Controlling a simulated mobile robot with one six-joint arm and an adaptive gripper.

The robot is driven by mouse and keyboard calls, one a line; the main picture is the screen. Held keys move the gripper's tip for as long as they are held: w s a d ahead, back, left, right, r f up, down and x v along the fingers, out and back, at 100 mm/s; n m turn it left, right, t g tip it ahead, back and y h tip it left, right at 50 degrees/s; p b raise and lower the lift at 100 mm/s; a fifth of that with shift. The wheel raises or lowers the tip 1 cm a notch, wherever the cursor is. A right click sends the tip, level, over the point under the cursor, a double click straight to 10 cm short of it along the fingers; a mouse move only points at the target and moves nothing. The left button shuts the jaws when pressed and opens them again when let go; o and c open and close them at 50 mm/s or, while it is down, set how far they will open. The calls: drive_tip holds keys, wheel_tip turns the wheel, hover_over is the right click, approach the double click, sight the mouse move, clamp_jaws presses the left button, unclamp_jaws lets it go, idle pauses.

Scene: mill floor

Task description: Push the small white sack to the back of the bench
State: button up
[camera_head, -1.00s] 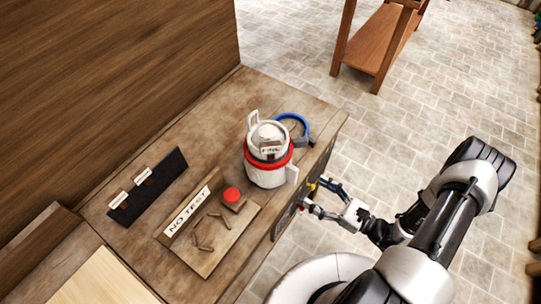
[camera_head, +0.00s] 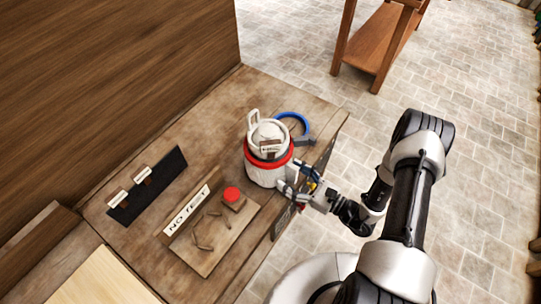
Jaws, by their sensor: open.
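The small white sack (camera_head: 262,173) stands upright on the wooden bench (camera_head: 232,98), near its right edge. It has a red band, loops at its sides and a small label on top. My gripper (camera_head: 294,180) is open and empty at the sack's lower right side. Its fingers are at or very close to the sack; I cannot tell whether they touch. The fingertips partly overlap the sack's right side in the picture.
A blue ring-shaped tool (camera_head: 294,120) lies just behind the sack. A "NO TEST" board (camera_head: 207,258) with a red button (camera_head: 232,194) is at its lower left. A dark label strip (camera_head: 148,185) lies farther left. A wooden wall rises along the bench's left side.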

sight(279, 169)
drive_tip(key=shift+b+x, duration=0.4)
drive_tip(key=shift+x, duration=2.1)
drive_tip(key=shift+b+x, duration=0.45)
drive_tip(key=shift+x, duration=2.05)
drive_tip(key=shift+b+x, duration=0.65)
drive_tip(key=shift+x, duration=1.85)
